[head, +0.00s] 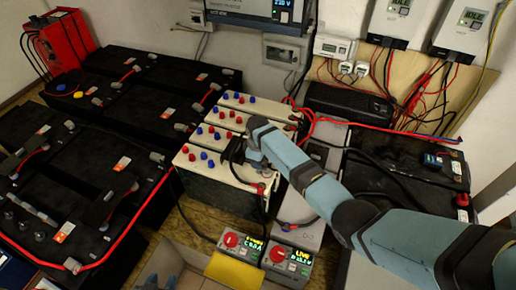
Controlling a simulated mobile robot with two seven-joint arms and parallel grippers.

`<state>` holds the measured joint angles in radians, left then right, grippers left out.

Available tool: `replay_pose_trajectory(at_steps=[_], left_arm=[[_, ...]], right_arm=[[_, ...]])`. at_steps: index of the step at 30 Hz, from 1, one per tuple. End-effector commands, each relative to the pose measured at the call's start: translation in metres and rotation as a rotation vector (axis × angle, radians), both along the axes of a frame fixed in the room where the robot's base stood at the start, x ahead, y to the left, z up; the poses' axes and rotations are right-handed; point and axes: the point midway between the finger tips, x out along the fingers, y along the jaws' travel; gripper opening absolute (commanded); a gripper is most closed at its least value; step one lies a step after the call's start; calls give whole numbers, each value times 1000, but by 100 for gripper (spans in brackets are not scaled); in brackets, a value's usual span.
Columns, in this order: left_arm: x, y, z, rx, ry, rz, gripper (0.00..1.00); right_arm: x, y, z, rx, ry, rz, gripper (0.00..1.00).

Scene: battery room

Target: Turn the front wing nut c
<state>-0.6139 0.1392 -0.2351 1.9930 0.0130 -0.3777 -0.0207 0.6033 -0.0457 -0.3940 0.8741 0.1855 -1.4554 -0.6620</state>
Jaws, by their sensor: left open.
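I cannot tell whether the fingers touch anything. My blue arm runs from the gripper to the lower right edge and covers part of the bench.
Large black batteries (92,195) with red cables fill the left. Two meters with red knobs (240,244) stand in front, near an open cardboard box (185,255). A black battery (395,165) with loose cables lies right. A red charger (65,40) stands back left.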

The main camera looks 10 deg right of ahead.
Motion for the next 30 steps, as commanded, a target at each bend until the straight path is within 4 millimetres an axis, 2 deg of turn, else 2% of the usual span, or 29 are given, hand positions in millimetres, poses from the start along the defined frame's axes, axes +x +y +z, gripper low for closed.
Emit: replay_pose_trajectory(at_steps=[9,15,21,30], left_arm=[[1,0,6,-1,-4,0,43],[0,0,4,-1,-3,0,43],[-1,0,1,1,2,0,43],[-1,0,1,1,3,0,43]], right_arm=[[0,0,72,2,-5,2,23],[0,0,107,1,-3,1,23],[0,0,122,0,-1,1,23],[0,0,124,0,0,1,23]])
